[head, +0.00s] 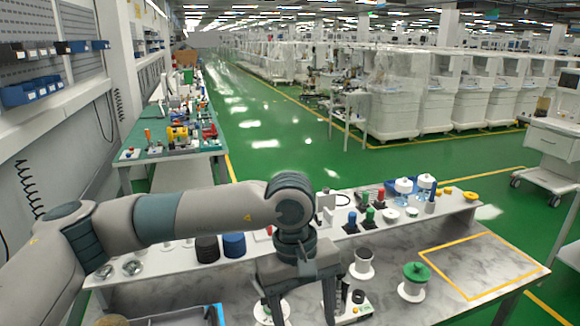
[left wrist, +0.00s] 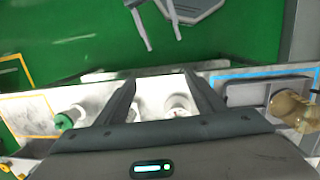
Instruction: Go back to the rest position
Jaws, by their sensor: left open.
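My left gripper (head: 301,308) hangs over the marble-topped workbench (head: 455,258), pointing down, with its two fingers apart. Nothing shows between the fingers as held. In the left wrist view the gripper (left wrist: 160,82) also has its fingers spread, with white items on the bench seen beyond them. My left arm reaches across the bench from the left in the head view.
A raised shelf behind holds bottles (head: 403,188) and coloured caps. A yellow-taped rectangle (head: 427,260) on the right is empty. An amber item (left wrist: 292,108) shows in the wrist view.

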